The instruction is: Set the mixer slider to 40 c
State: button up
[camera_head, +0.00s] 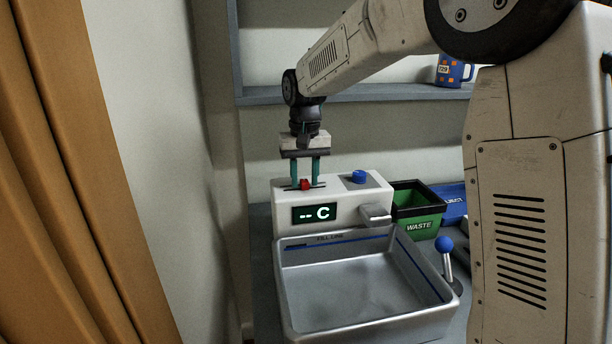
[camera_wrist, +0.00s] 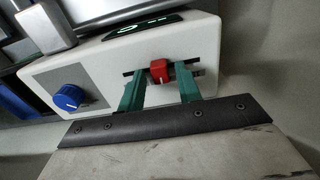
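The white mixer unit (camera_head: 335,199) stands behind the sink, and its display (camera_head: 314,214) reads "-- C". The red slider knob (camera_head: 306,184) sits in a dark slot on top of the unit. The knob also shows in the wrist view (camera_wrist: 161,71). My gripper (camera_head: 305,183) points down at the slot with its green fingers apart, one on each side of the red knob. In the wrist view, my gripper (camera_wrist: 160,85) shows a gap between each finger and the knob. A blue round knob (camera_head: 357,176) is on the unit's right side.
A metal sink basin (camera_head: 362,285) lies in front, under a short spout (camera_head: 375,214). A green WASTE bin (camera_head: 418,222), a blue REJECT tray (camera_head: 455,201) and a blue-topped lever (camera_head: 446,262) are to the right. A blue mug (camera_head: 452,71) stands on the shelf (camera_head: 390,92).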

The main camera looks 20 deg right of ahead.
aim_at(311, 195)
notch_tip(311, 195, up, 8)
jog(key=shift+f, duration=0.1)
dwell(0.6)
jog(key=shift+f, duration=0.1)
jog(key=shift+n+g, duration=0.3)
jog(key=shift+n, duration=0.1)
jog(key=s+f, duration=0.3)
jog(key=shift+s+d, duration=0.2)
jog(key=shift+s, duration=0.1)
jog(key=s+d+f+t, duration=0.1)
jog(key=s+d, duration=0.1)
jog(key=s, duration=1.4)
jog(key=s+d+f+t, duration=0.1)
jog(key=s+d+f, duration=0.1)
jog(key=s, duration=1.5)
jog(key=shift+s+d+f+n, duration=0.2)
jog(key=shift+s+d+n, duration=0.1)
jog(key=shift+d, duration=0.15)
